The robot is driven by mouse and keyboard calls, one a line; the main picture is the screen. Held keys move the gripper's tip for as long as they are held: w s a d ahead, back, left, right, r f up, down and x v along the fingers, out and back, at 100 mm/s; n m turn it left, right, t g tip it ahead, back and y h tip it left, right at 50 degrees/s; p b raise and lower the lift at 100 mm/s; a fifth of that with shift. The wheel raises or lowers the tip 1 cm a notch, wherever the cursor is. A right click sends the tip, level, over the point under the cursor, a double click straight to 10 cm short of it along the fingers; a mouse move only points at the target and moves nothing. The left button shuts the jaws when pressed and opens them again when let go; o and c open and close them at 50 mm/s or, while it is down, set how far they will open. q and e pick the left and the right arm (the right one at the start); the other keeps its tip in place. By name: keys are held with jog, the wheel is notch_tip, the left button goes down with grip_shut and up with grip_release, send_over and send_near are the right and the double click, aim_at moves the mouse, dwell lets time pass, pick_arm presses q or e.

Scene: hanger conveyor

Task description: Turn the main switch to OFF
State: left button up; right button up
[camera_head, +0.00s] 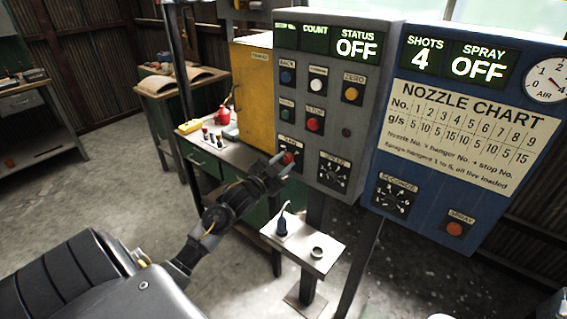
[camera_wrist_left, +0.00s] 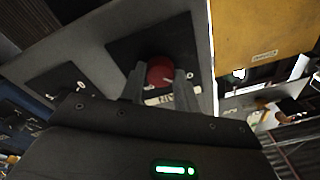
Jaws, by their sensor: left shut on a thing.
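The main switch is a red round knob (camera_head: 288,158) low on the left of the grey control panel (camera_head: 345,110). In the left wrist view the red knob (camera_wrist_left: 160,71) sits on a black plate with a pale mark on its face. My left gripper (camera_wrist_left: 160,84) has one finger on each side of the knob and is shut on it. In the head view my left gripper (camera_head: 278,166) reaches the panel from the left and partly covers the knob and its label. The STATUS display (camera_head: 357,48) reads OFF. My right gripper is not in view.
A speed dial (camera_head: 334,171) sits just right of the knob. A blue panel (camera_head: 460,140) with a nozzle chart stands further right. A yellow cabinet (camera_head: 253,95) is behind on the left. A small shelf (camera_head: 305,262) holding a dark blue bottle (camera_head: 282,224) is below.

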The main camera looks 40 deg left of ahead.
pick_arm(q)
jog(key=o, duration=1)
jog(key=shift+c, duration=0.2)
jog(key=shift+s, duration=0.1)
jog(key=shift+s+f, duration=0.15)
jog(key=shift+s, duration=0.2)
jog(key=s+b, duration=0.3)
jog(key=s, duration=0.7)
jog(key=shift+f, duration=0.35)
jog(key=shift+d, duration=0.1)
